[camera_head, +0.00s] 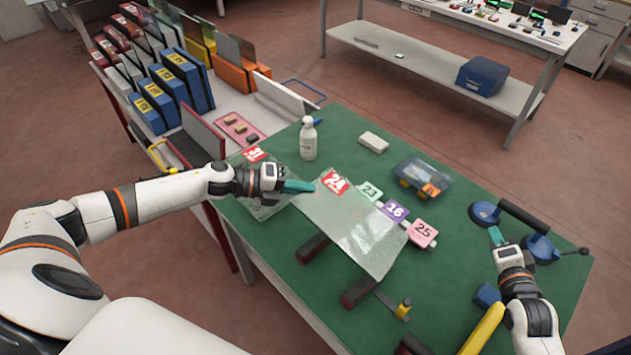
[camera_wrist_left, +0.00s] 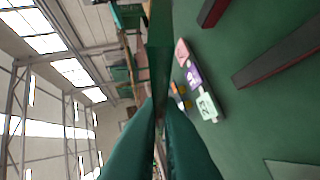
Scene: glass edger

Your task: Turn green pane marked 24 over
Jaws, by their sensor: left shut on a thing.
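The pane marked 24 (camera_head: 362,232) is a clear, slightly green sheet with a red tag (camera_head: 335,181) at its far left corner. In the left wrist view, the pane shows as a thin dark green strip (camera_wrist_left: 158,50) beyond the closed fingers. My right gripper (camera_head: 495,236) is beside the suction lifter (camera_head: 521,219) at the right; its finger gap is not clear.
Tags 23, 16 and 25 (camera_head: 422,233) stand along the pane's right side. Another pane tagged 31 (camera_head: 254,154) lies at the left. A white bottle (camera_head: 308,139), a white block (camera_head: 374,142) and a clear box (camera_head: 422,178) stand behind. Dark red bars (camera_head: 312,248) show at the front.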

